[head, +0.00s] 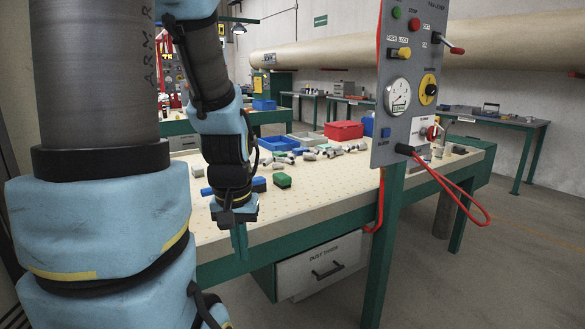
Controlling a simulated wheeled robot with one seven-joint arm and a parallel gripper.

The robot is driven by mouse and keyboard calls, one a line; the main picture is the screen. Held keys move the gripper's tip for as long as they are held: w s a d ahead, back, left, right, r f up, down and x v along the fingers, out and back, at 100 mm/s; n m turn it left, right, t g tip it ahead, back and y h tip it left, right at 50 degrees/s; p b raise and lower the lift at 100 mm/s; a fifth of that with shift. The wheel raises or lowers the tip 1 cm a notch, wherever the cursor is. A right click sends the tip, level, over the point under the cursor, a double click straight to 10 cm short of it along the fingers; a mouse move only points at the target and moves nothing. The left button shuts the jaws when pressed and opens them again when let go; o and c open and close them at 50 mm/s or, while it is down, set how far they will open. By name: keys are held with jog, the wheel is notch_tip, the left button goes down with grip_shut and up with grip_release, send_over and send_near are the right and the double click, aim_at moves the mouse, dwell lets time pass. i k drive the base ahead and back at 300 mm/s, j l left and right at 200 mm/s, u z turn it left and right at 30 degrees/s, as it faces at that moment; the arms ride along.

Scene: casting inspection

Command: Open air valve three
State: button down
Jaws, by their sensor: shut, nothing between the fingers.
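A grey control panel (412,75) stands on a green post at the right. It carries a yellow-handled lever (401,53), a red-handled lever (448,44) at its right edge, and a red-handled part (432,131) lower down at the right. The labels are too small to tell which one is air valve three. My gripper (240,245) points down at the front edge of the workbench, well left of the panel. It is shut and empty, touching no control.
A drawer (322,267) marked "DUST THREE" is closed below. A red hose (455,195) loops out from the panel. Floor at the right front is clear.

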aim_at(433, 133)
jog(key=i+l, duration=0.1)
jog(key=l, duration=1.2)
jog(key=i+u, duration=0.05)
